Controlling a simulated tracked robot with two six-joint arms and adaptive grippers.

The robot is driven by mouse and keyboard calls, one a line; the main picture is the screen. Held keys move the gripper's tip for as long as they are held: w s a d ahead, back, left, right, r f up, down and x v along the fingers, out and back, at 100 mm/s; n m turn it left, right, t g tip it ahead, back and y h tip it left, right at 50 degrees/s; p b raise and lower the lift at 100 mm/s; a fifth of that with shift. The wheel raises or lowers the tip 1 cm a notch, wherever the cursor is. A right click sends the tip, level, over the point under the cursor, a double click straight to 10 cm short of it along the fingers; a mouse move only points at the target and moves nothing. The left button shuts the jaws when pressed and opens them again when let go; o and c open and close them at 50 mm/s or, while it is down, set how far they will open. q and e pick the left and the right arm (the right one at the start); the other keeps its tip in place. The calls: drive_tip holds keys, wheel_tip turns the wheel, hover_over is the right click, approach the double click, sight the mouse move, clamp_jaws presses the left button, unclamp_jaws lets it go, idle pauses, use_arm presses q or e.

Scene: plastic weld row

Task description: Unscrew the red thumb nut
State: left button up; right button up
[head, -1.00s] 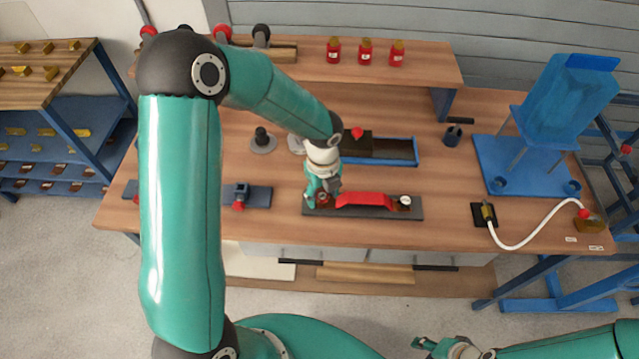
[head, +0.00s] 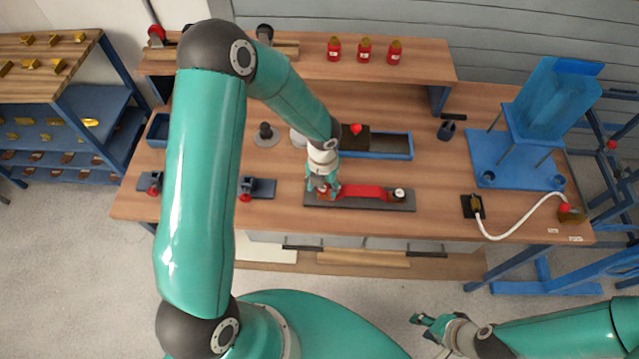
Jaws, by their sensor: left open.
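A red bar (head: 365,192) lies on a dark base plate (head: 385,206) on the bench, with a round white-faced part (head: 399,195) at its right end. My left gripper (head: 322,188) points down over the left end of the bar, open. Its fingers cover most of that end. A small patch of red shows between and beside them, but I cannot tell whether this is the thumb nut or the bar, nor whether the fingers touch it. My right gripper (head: 428,321) is low in front of the bench, away from the plate; its jaws are too small to read.
A blue tray (head: 392,154) with a dark block and red knob sits behind the plate. A clamp block (head: 258,188) stands left. A white hose (head: 512,233) and blue stand (head: 540,130) are at right. Red bottles (head: 364,50) line the rear shelf.

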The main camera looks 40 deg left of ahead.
sight(323, 190)
use_arm(q)
drive_tip(key=c, duration=1)
drive_tip(key=n+b, duration=0.4)
drive_tip(key=n, duration=0.3)
drive_tip(key=n+b, duration=0.5)
drive_tip(key=n, duration=0.2)
drive_tip(key=shift+w+f+n, duration=0.1)
drive_tip(key=shift+f+n, duration=0.1)
drive_tip(key=shift+n, duration=0.1)
drive_tip(key=shift+r, duration=0.35)
drive_tip(key=shift+r+p, duration=2.1)
drive_tip(key=shift+r, duration=0.4)
